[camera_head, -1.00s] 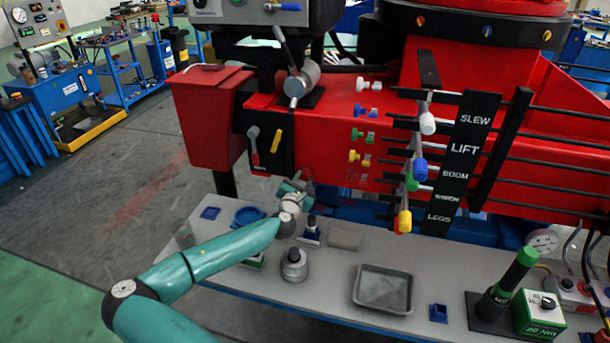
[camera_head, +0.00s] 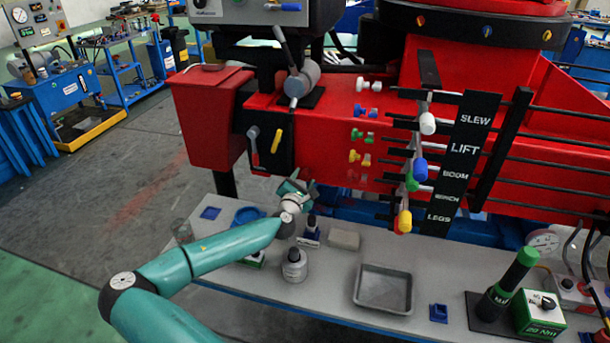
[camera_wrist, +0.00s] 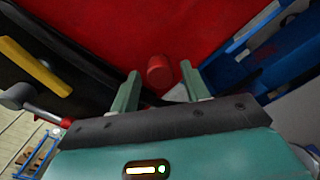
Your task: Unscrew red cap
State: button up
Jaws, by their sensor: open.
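The red cap (camera_wrist: 158,68) is a short round red knob against a red panel in the wrist view. My gripper (camera_wrist: 160,74) is open, with one teal finger to the left of the cap and one to the right. Gaps show between the cap and both fingers, and I cannot tell how far ahead of the fingertips it lies. In the head view my gripper (camera_head: 296,187) is small beside the lower edge of the red crane body (camera_head: 315,125). I cannot make out the cap there.
Yellow (camera_head: 275,140) and grey handles sit on a black plate just above my gripper. Coloured couplings (camera_head: 361,134) and labelled levers (camera_head: 420,168) are to the right. Below, a grey bench (camera_head: 335,270) holds a bottle (camera_head: 294,265), a tray (camera_head: 383,288) and a green-handled tool (camera_head: 508,285).

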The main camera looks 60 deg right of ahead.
jog(key=m, duration=0.4)
jog(key=shift+m, duration=0.3)
jog(key=m, duration=0.3)
jog(key=shift+m, duration=0.3)
jog(key=m, duration=1)
jog(key=shift+m, duration=0.3)
jog(key=m, duration=0.3)
jog(key=shift+m, duration=1.1)
jog(key=m, duration=0.2)
jog(key=shift+m, duration=1.4)
